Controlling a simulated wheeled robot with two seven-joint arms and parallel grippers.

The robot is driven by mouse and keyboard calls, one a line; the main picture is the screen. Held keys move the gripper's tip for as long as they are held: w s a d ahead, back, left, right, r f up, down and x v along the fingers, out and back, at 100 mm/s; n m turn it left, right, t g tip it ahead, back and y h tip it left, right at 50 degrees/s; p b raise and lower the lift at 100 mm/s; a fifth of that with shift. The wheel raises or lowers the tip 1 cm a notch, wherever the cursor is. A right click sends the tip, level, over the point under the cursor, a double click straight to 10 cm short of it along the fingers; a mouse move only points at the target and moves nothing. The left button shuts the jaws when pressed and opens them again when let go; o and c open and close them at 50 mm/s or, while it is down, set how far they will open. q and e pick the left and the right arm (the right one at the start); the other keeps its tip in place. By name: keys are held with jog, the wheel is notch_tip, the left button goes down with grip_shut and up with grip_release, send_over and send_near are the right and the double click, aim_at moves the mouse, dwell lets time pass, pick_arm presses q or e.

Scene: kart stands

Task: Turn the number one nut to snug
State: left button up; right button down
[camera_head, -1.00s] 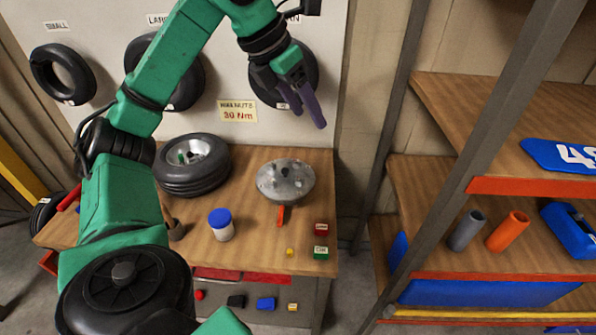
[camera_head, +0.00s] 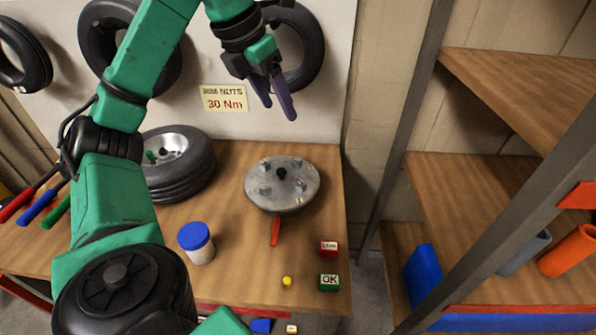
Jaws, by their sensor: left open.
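A round grey metal hub plate (camera_head: 262,199) sits on the wooden bench, with a dark centre and several small studs or nuts on its face. I cannot tell which is the number one nut; no number is legible on it. A red-orange handle (camera_head: 275,232) sticks out from under its front edge. My left gripper (camera_head: 279,110) has its two purple fingers apart and empty. In the picture it is above the plate, in front of the wall, and clear of the plate. My right gripper is not seen.
On the bench (camera_head: 237,279) are a tyred wheel (camera_head: 185,178), a blue-lidded white jar (camera_head: 197,243), a small yellow piece (camera_head: 287,281), a red block (camera_head: 329,248) and a green OK block (camera_head: 329,282). A "30 Nm" sign (camera_head: 223,99) hangs behind. A shelf rack (camera_head: 420,140) stands right.

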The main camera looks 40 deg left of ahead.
pick_arm(q)
jog(key=b, duration=0.8)
send_near(299, 183)
jog(key=v, duration=0.5)
jog(key=b+x, duration=0.3)
jog(key=x, duration=0.9)
jog(key=shift+w+f, duration=0.2)
jog(key=shift+f, duration=0.2)
jog(key=shift+w+f, duration=0.2)
jog(key=shift+f, duration=0.3)
grip_shut()
